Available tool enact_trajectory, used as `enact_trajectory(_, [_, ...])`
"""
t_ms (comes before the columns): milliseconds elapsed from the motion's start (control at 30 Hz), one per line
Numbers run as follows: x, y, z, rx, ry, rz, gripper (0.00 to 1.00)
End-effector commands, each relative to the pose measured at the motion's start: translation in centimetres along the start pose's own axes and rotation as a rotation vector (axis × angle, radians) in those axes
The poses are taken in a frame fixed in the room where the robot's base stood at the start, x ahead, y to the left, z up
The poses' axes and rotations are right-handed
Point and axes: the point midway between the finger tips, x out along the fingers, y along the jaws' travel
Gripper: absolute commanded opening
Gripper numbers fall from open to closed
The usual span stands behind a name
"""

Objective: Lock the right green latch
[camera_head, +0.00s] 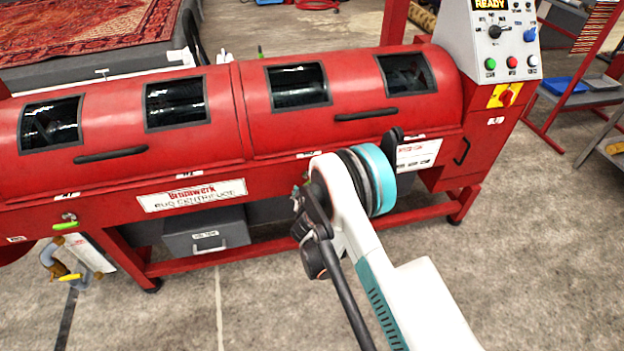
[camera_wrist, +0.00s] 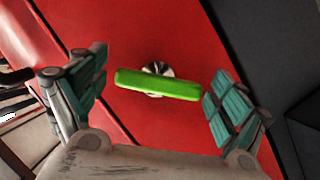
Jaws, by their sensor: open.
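A green latch (camera_wrist: 158,84) shows in the wrist view, mounted by a silver pivot (camera_wrist: 157,68) on the red machine's surface. Its bar lies nearly crosswise in the picture, tilted slightly down to the right. My gripper (camera_wrist: 157,100) is open, with one finger pad on each side of the latch and visible gaps at both ends. In the head view my arm covers this latch and my gripper's fingers. Another green latch (camera_head: 66,226) shows at the machine's left end in the head view. The red machine (camera_head: 215,120) has two closed lids with dark windows.
A control panel (camera_head: 500,45) with a READY display and buttons stands at the machine's right end. A grey drawer box (camera_head: 207,237) is below the machine. A patterned rug (camera_head: 80,30) lies behind. Grey floor is clear at the front.

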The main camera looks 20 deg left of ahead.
Motion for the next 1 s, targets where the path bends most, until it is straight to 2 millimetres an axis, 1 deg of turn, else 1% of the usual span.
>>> enact_trajectory(67, [0.0, 0.0, -0.01, 0.0, 0.0, 0.0, 0.91])
enact_trajectory(100, [0.0, 0.01, 0.0, 0.0, 0.0, 0.0, 0.86])
enact_trajectory(267, [0.01, 0.01, -0.01, 0.0, 0.0, 0.0, 0.5])
enact_trajectory(300, [0.01, 0.01, -0.01, 0.0, 0.0, 0.0, 0.46])
enact_trajectory(667, [0.01, 0.06, -0.05, 0.032, 0.0, -0.013, 0.46])
enact_trajectory(867, [0.02, 0.07, -0.05, 0.129, 0.0, -0.053, 0.46])
enact_trajectory(1000, [0.03, 0.13, -0.03, 0.232, 0.0, -0.095, 0.46])
